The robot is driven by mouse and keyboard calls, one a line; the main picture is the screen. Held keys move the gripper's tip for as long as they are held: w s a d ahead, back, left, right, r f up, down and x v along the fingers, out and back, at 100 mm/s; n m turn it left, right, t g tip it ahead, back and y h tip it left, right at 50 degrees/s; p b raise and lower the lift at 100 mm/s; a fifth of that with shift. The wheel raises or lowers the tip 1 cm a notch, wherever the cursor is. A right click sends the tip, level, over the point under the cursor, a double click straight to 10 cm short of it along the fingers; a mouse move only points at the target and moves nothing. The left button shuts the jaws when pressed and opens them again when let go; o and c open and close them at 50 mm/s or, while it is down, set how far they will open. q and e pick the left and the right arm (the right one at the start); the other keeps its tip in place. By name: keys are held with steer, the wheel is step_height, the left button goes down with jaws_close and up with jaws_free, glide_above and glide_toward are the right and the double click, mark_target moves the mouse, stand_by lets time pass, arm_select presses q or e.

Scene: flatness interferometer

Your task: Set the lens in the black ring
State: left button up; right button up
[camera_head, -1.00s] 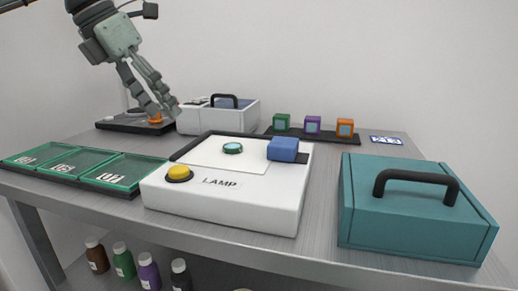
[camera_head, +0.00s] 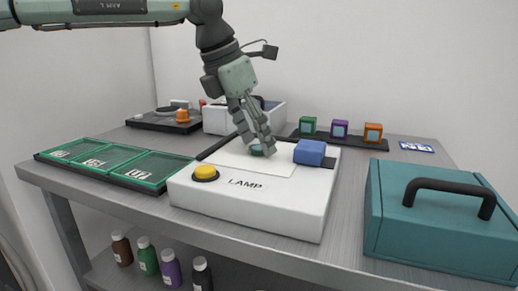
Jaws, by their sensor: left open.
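A small round teal disc with a dark rim, apparently the lens (camera_head: 257,151), lies on the white sheet on top of the lamp box (camera_head: 250,208). My left gripper (camera_head: 261,148) comes down from above with its fingers at the disc and partly in front of it. It is open; I cannot tell whether a finger touches the disc. I cannot make out a separate black ring for certain. My right gripper is out of view.
The lamp box carries a yellow button (camera_head: 205,172) and a blue block (camera_head: 310,152). Green-framed trays (camera_head: 149,170) lie left, a teal toolbox (camera_head: 440,222) right. Behind are a white carrier (camera_head: 215,119), a black rack of coloured blocks (camera_head: 340,140) and a black base with an orange knob (camera_head: 182,116).

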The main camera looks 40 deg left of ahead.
mark_target(252, 149)
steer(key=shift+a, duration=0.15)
arm_select(q)
steer(key=c, duration=1.2)
steer(key=shift+o, duration=0.2)
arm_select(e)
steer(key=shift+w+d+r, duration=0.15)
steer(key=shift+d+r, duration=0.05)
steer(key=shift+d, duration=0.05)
arm_select(q)
steer(key=shift+r, duration=0.5)
steer(key=v, duration=0.3)
steer(key=shift+w+r, duration=0.2)
steer(key=shift+r, duration=0.2)
steer(key=s+a+r+b, duration=0.1)
steer(key=s+a+r, duration=0.4)
steer(key=s, duration=0.4)
steer(key=shift+v, duration=0.75)
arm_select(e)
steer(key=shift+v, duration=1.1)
